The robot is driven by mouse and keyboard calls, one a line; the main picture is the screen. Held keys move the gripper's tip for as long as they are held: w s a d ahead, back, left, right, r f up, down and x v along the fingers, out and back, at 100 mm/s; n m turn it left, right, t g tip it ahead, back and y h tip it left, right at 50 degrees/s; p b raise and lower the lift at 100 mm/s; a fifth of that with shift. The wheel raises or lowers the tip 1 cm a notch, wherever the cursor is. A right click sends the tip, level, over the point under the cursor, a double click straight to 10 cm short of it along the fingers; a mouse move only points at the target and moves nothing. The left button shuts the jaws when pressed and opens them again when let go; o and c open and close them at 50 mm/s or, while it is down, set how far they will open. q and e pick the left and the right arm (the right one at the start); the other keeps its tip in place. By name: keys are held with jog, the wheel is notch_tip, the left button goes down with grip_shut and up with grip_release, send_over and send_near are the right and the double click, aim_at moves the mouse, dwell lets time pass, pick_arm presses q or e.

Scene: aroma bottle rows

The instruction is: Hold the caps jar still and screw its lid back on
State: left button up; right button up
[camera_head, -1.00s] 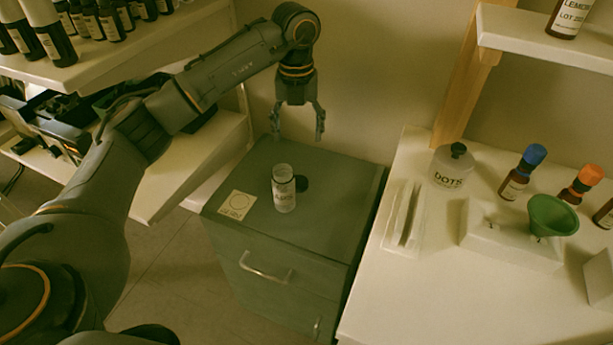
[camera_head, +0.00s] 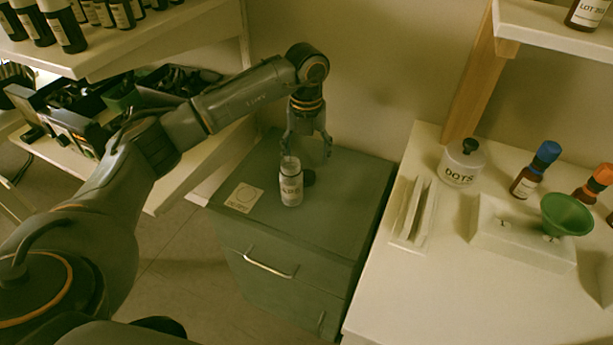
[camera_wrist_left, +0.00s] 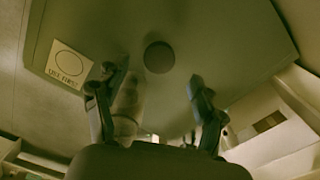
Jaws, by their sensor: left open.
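The caps jar (camera_head: 291,188), clear with a white label, stands upright and open-topped on the green-grey drawer cabinet (camera_head: 335,200). Its dark round lid (camera_head: 308,178) lies on the cabinet top just right of and behind it. My left gripper (camera_head: 308,155) is open, pointing down above and behind the jar. In the left wrist view the lid (camera_wrist_left: 159,57) lies on the cabinet top beyond the open fingers (camera_wrist_left: 158,85). The jar (camera_wrist_left: 128,105) shows there beside the left finger, partly hidden by it. My right gripper is not in view.
A square card with a circle (camera_head: 244,197) lies left of the jar. To the right, a white bench (camera_head: 400,300) holds a DOTS jar (camera_head: 461,163), a green funnel (camera_head: 566,214) and bottles. Shelves with dark bottles (camera_head: 62,25) stand at left.

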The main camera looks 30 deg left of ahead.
aim_at(307, 175)
pick_arm(q)
jog(key=shift+f, duration=0.3)
notch_tip(307, 175, down, 5)
jog(key=shift+s+d+r+b, duration=0.1)
jog(key=shift+s+r+b, duration=0.1)
jog(key=shift+b, duration=0.2)
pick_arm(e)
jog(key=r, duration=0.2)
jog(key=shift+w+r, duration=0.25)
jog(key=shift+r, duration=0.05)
pick_arm(q)
jog(key=shift+c, duration=0.4)
jog(key=c, duration=0.7)
